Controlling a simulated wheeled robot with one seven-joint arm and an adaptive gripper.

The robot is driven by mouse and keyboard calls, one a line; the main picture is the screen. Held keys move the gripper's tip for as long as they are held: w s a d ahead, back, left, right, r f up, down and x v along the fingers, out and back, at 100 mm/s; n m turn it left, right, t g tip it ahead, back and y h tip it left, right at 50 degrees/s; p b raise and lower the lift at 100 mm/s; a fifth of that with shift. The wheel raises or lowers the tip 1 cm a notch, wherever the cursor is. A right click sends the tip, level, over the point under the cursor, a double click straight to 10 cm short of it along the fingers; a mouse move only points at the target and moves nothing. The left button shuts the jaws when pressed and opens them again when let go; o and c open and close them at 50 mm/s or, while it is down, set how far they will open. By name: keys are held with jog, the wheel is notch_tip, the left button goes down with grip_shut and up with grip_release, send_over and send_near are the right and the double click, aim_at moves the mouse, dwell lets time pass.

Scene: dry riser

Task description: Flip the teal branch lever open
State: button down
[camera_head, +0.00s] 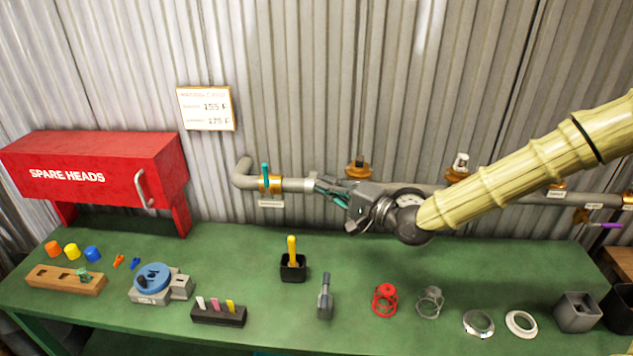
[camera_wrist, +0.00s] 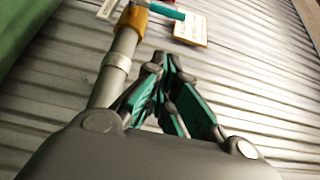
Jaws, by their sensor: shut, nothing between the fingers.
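The teal branch lever (camera_head: 265,175) stands upright on a brass valve (camera_head: 270,185) near the left end of the grey wall pipe (camera_head: 298,186). In the wrist view the teal lever (camera_wrist: 166,11) points away from its brass valve (camera_wrist: 133,17), at the top of the picture. My gripper (camera_head: 318,184) is to the right of the lever, close to the pipe, pointing left. Its fingers (camera_wrist: 165,60) are shut and empty, with a gap between them and the lever. Whether a finger touches the pipe I cannot tell.
A red SPARE HEADS cabinet (camera_head: 95,172) stands at left. The green bench (camera_head: 230,265) below holds a yellow-handled tool (camera_head: 291,250), a red cage (camera_head: 384,300) and several other parts. More brass fittings (camera_head: 359,169) sit along the pipe. A sign (camera_head: 206,108) hangs above the lever.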

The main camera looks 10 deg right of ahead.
aim_at(266, 180)
jog(key=w+a+p, duration=0.5)
jog(key=w+a, duration=0.2)
jog(key=a, duration=0.3)
dwell(0.7)
jog(key=shift+a+r, duration=0.1)
jog(key=shift+a, duration=0.05)
